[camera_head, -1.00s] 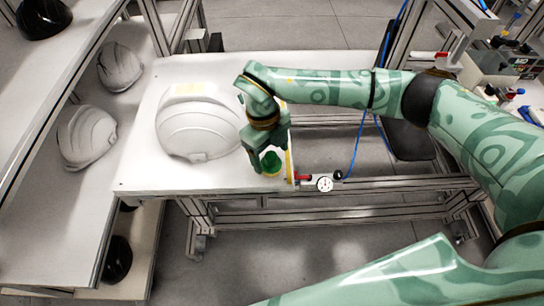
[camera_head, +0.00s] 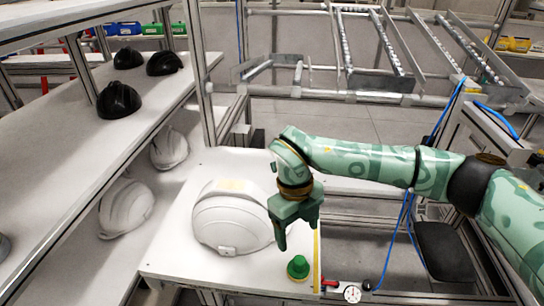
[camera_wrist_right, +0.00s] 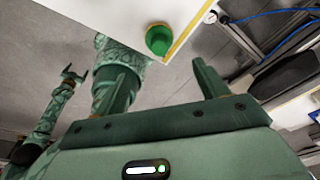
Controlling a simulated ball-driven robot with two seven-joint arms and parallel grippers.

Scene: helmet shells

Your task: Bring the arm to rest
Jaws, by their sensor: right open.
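My right arm (camera_head: 360,160) reaches in from the right in the head view. Its gripper (camera_head: 297,233) points down over the table's front right corner, open and empty, its fingers apart. The green knob-shaped piece (camera_head: 298,267) stands on the white table (camera_head: 200,268) below the fingers, clear of them. The right wrist view shows the open fingers (camera_wrist_right: 160,68) and the green piece (camera_wrist_right: 157,41) beyond them, near the table edge. Another green arm with a small gripper (camera_wrist_right: 74,76) shows at the left of that view, too small to judge its jaws. It is out of the head view.
A white helmet shell (camera_head: 230,222) sits on the table, left of my right gripper. More white shells (camera_head: 128,208) lie on the lower shelf; black shells (camera_head: 118,100) stand on the upper shelf (camera_head: 60,150). A gauge (camera_head: 352,293) is at the table's right. Sloped rails (camera_head: 360,45) stand behind.

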